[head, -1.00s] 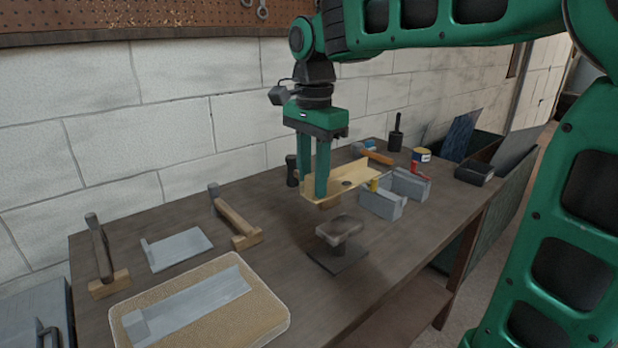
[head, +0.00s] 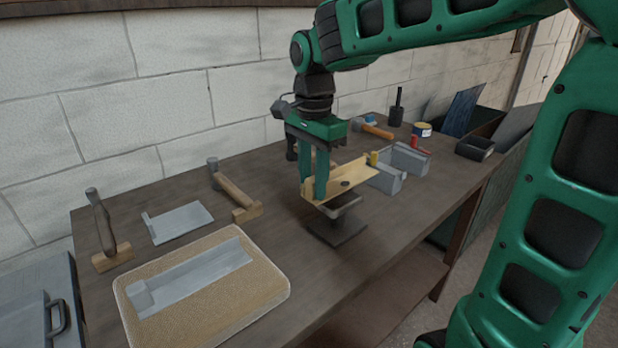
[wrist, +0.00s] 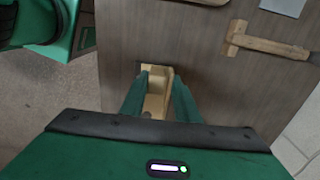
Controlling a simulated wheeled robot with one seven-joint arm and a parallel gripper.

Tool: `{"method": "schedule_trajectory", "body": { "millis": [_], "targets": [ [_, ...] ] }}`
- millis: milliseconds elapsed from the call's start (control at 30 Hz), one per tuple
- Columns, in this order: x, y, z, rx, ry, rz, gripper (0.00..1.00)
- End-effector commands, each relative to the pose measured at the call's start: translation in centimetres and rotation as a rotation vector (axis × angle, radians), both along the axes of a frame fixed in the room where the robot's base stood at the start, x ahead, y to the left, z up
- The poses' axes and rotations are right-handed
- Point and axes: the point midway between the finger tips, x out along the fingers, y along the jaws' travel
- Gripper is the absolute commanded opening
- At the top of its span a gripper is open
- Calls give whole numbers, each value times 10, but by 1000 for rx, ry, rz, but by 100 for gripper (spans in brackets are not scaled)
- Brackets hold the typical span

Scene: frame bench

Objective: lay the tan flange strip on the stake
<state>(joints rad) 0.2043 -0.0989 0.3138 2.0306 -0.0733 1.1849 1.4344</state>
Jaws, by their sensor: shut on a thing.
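The tan flange strip (head: 350,176) is an L-shaped piece with an upright flange and a dark hole in its flat part. My gripper (head: 314,194) is shut on it near its left end. The stake (head: 337,229) is a dark post with a small head on a square base.
A sandbag pad (head: 240,310) with a grey metal strip lies at front left. A grey sheet piece (head: 180,222) and hammers on wooden blocks (head: 235,192) are behind it. The bench front right is clear.

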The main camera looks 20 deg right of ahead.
Motion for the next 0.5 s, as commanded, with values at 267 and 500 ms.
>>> {"method": "schedule_trajectory", "body": {
  "millis": [267,500],
  "targets": [
    [0,1,0,0,0,1,0],
    [0,1,-4,0,0,2,0]
  ]
}}
